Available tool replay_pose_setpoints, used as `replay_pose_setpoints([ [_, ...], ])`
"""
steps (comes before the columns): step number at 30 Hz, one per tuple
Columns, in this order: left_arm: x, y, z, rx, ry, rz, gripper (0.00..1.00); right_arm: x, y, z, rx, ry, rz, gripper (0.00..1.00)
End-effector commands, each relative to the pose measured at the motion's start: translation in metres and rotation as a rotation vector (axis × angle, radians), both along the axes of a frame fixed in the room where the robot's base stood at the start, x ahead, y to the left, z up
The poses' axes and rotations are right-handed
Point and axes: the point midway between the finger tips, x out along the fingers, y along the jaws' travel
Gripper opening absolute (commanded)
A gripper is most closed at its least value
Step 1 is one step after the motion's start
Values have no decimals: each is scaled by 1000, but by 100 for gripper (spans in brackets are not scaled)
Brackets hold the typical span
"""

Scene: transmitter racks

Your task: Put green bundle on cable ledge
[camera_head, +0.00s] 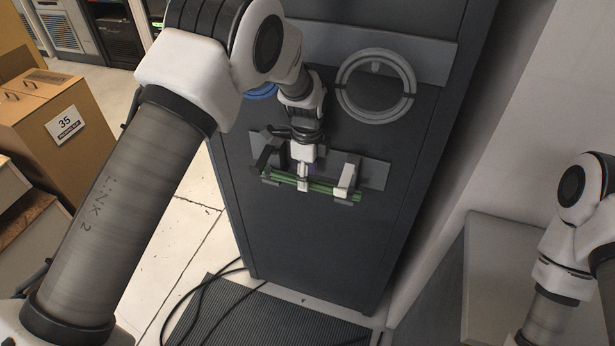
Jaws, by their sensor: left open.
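The green bundle (325,187) is a thin rod-like bunch, lying nearly level across the brackets of the cable ledge (372,176) on the front of the dark rack. The ledge is a grey plate with a bracket at each end. My left gripper (303,186) is at the bundle, a little left of its middle, with its jaws open. The fingertips are small here, and I cannot tell whether they touch the bundle. My right arm shows at the right edge, but its gripper is out of view.
A grey cable coil (345,87) hangs on the rack (300,240) above the ledge, with a blue coil (262,91) partly hidden by my left arm. Cardboard boxes (62,125) stand at left. A grey cabinet (500,250) is at right. Black cables and a ribbed mat (260,318) lie below.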

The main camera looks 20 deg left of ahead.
Motion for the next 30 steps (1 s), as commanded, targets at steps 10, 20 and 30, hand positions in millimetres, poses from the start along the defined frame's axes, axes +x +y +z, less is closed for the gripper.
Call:
replay_pose_setpoints([
  [10,1,0,62,0,-3,0,50,0,0,-10,0,0,0,48],
  [20,0,0,67,0,0,0,50,0,0,-10,0,0,0,48],
  [30,0,0,66,0,0,0,50,0,0,-9,0,0,0,48],
])
